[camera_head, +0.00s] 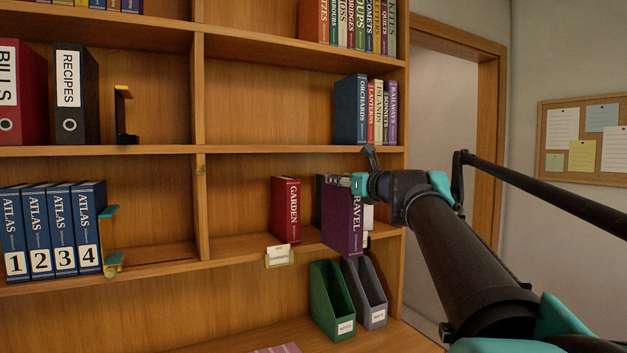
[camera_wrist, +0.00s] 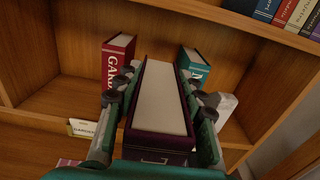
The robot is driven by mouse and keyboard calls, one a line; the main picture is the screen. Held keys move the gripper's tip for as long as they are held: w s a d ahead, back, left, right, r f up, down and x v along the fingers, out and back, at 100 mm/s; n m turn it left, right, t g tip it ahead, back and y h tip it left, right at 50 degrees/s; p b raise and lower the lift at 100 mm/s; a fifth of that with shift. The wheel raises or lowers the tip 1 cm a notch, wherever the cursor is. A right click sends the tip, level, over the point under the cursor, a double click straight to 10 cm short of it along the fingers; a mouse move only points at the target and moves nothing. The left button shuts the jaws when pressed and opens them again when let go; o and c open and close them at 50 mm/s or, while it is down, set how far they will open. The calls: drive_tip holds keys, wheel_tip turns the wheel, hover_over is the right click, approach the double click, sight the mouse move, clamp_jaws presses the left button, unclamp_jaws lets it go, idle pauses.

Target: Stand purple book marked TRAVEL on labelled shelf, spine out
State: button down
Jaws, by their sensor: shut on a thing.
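The purple book (camera_head: 342,222) is upright in my gripper at the front of the lower right shelf (camera_head: 233,247). Its spine faces outward; the lettering reads RAVEL, the top hidden by my gripper (camera_head: 352,184). In the wrist view my gripper (camera_wrist: 153,105) has one finger on each side of the purple book (camera_wrist: 160,97), whose page edges show on top. A red GARDEN book (camera_head: 286,210) stands to its left with a gap between. A teal book (camera_wrist: 194,66) stands behind to the right. I cannot tell whether the purple book touches the shelf.
A white object (camera_head: 368,216) is right of the purple book. Green (camera_head: 332,300) and grey (camera_head: 366,292) file holders stand below. Left of GARDEN the shelf is clear.

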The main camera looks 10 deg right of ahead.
drive_tip(key=x, duration=2)
idle(0.5)
drive_tip(key=shift+f, duration=0.8)
idle(0.5)
drive_tip(key=c, duration=0.9)
unclamp_jaws()
drive_tip(key=shift+o, duration=0.2)
drive_tip(key=shift+s, duration=0.1)
